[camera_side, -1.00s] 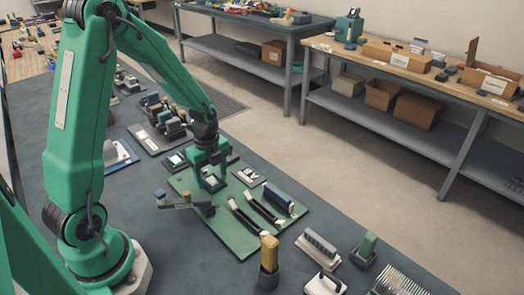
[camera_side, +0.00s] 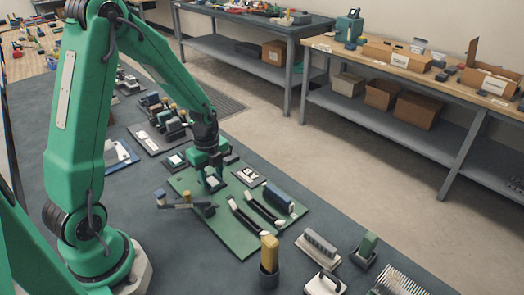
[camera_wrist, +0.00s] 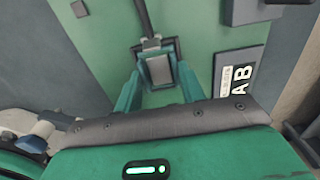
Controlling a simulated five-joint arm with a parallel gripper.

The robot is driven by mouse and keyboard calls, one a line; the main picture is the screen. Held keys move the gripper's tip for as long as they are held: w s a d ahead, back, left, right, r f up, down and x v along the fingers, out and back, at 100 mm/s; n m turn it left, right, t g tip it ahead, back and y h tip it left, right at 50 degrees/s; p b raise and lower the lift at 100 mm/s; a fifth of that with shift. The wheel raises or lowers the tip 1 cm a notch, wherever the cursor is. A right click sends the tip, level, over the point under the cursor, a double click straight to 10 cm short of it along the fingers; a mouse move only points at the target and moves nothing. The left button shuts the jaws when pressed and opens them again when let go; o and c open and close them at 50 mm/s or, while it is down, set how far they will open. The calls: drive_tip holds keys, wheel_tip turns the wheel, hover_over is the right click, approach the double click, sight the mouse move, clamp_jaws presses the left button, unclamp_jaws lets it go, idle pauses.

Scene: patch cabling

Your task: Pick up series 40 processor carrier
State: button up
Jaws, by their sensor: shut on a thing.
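My gripper (camera_side: 213,180) is low over the green board (camera_side: 236,240), pointing down. In the wrist view my gripper (camera_wrist: 160,88) has its two green fingers on either side of a small square carrier with a pale grey face and dark frame (camera_wrist: 158,69). The gripper is shut on this carrier. The carrier also shows as a pale patch between the fingers in the side view (camera_side: 212,182). Whether it touches the board or is clear of it, I cannot tell. No label that names its series can be read.
Two black cables with white ends (camera_side: 245,216) and a blue connector block (camera_side: 278,198) are on the board.

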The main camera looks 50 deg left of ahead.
sight(212, 181)
drive_tip(key=shift+r, duration=0.15)
drive_tip(key=shift+r, duration=0.5)
wheel_tip(212, 181, up, 3)
drive_tip(key=shift+r, duration=0.1)
drive_tip(key=s+d+r, duration=0.2)
drive_tip(key=d+r, duration=0.4)
drive_tip(key=d, duration=0.5)
drive_tip(key=shift+s+d+r, duration=0.15)
drive_tip(key=shift+s+r, duration=0.1)
drive_tip(key=shift+s, duration=0.15)
